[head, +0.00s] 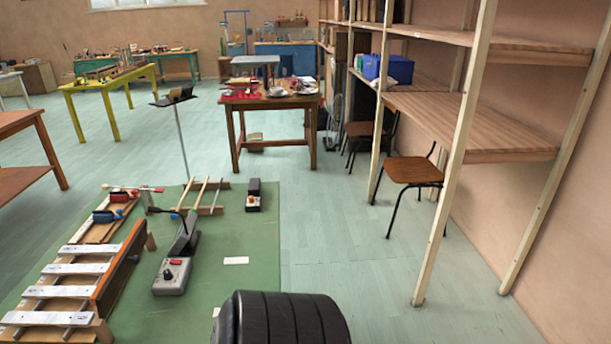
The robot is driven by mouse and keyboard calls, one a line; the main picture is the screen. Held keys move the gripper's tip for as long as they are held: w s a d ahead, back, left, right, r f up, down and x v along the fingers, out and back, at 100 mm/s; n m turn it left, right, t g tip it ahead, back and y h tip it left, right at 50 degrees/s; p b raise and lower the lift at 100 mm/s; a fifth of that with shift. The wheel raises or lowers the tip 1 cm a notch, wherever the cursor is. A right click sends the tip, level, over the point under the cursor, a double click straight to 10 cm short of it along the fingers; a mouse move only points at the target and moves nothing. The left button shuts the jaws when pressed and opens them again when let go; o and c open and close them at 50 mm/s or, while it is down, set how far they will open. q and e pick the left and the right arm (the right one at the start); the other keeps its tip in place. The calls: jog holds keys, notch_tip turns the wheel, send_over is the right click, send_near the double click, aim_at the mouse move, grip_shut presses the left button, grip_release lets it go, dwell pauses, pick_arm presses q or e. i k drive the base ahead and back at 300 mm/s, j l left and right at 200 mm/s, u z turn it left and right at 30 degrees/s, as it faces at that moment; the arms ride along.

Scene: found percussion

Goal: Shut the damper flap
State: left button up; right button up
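A set of pale metal bars (77,268) on a wooden frame lies at the left of the green mat. A brown board with a dark inner face, apparently the damper flap (119,267), stands raised and tilted along the right side of the bars. It does not lie over them. Its hinge is too small to make out. Neither of my grippers is in view.
Red and blue clamps (110,209) lie behind the bars. A black ribbed shape (285,320) fills the bottom edge.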

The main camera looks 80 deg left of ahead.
aim_at(104, 295)
jog(key=i+u, duration=0.1)
jog(key=u, duration=3.7)
